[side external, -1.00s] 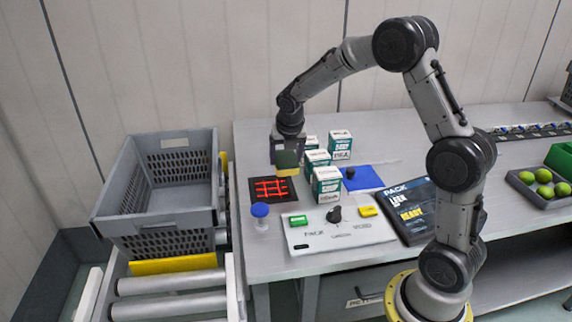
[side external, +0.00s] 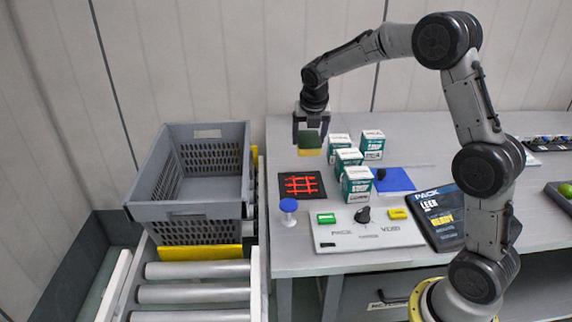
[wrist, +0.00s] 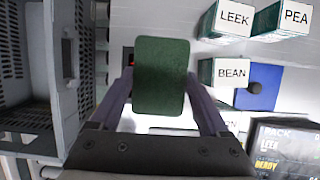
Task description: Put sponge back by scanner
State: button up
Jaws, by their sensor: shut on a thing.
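My gripper (side external: 310,128) is shut on the sponge (side external: 311,144), which has a dark green layer over a yellow one. It holds the sponge in the air, above and behind a black pad with red crossing lines (side external: 302,186), which looks like the scanner. In the wrist view the sponge's green face (wrist: 161,76) sits between the two fingers and hides most of what lies beneath. The sponge appears clear of the table.
Several white and green boxes (side external: 356,185) stand right of the pad. A blue-capped object (side external: 289,206) and a button panel (side external: 368,236) are in front. A grey crate (side external: 193,215) is left, beside the table. A blue mat (side external: 398,180) lies right.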

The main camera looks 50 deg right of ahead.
jog(key=shift+w+a+r, duration=0.1)
jog(key=shift+w+r, duration=0.3)
jog(key=w+d+f, duration=0.1)
jog(key=w+f, duration=0.2)
jog(key=w, duration=0.1)
jog(key=w+d+f, duration=0.1)
jog(key=w+f, duration=0.2)
jog(key=w, duration=0.1)
jog(key=w+d+f, duration=0.2)
jog(key=w, duration=0.2)
jog(key=shift+w+f, duration=0.3)
jog(key=shift+f, duration=0.1)
jog(key=shift+w+f, duration=0.25)
jog(key=shift+f, duration=1.65)
jog(key=shift+f, duration=0.1)
jog(key=o, duration=1)
jog(key=shift+o, duration=0.2)
